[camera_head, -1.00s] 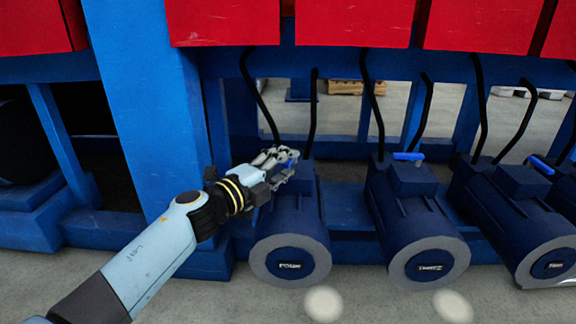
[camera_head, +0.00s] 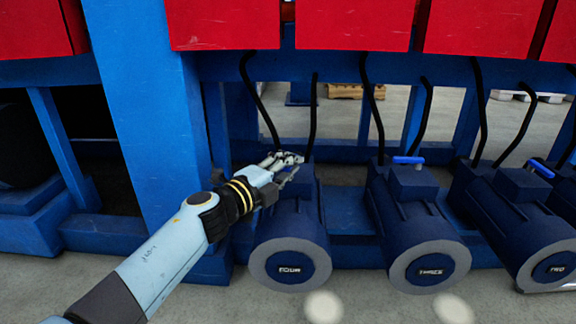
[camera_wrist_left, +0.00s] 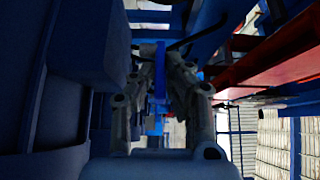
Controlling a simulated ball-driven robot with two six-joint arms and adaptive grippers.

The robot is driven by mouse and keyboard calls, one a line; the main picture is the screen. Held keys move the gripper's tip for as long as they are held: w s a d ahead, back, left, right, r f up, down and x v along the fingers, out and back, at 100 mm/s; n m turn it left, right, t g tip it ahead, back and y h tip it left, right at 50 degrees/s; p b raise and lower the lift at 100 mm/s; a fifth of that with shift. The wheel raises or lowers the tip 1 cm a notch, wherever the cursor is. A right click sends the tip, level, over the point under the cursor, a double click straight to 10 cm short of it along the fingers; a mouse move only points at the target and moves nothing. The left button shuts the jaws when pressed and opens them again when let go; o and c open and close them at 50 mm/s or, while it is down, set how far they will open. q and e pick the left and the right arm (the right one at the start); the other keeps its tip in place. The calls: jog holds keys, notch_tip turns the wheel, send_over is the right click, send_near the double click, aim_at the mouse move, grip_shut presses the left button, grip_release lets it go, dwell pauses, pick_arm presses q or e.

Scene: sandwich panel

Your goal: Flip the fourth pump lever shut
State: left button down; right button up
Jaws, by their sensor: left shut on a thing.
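The fourth pump (camera_head: 291,225) is a dark blue cylinder with a grey front ring and a plate reading FOUR. My left gripper (camera_head: 291,163) is over the pump's top block, at its rear. In the left wrist view, a narrow blue lever (camera_wrist_left: 160,72) stands between the two fingers of my left gripper (camera_wrist_left: 163,62), which is shut on it. In the head view the gripper hides this lever, so its angle there cannot be told. My right gripper is in neither view.
Pump three (camera_head: 412,225) and pump two (camera_head: 520,225) stand to the right, with blue levers (camera_head: 408,160) on top. Black hoses (camera_head: 312,110) rise behind the pumps. A thick blue post (camera_head: 150,110) stands left of the gripper, and red boxes (camera_head: 225,22) hang above.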

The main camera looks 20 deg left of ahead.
pick_arm(q)
jog(key=shift+d+r+n+y, duration=0.15)
jog(key=shift+d+n+y, duration=0.15)
jog(key=shift+n+y, duration=0.35)
jog(key=shift+d+n+t+y, duration=0.2)
jog(key=shift+n+t+y, duration=0.15)
jog(key=shift+y, duration=0.4)
jog(key=shift+f+n+y, duration=0.25)
jog(key=shift+n+y, duration=0.15)
jog(key=shift+y, duration=0.4)
jog(key=c, duration=1.4)
grip_release()
jog(key=shift+w+r, duration=0.1)
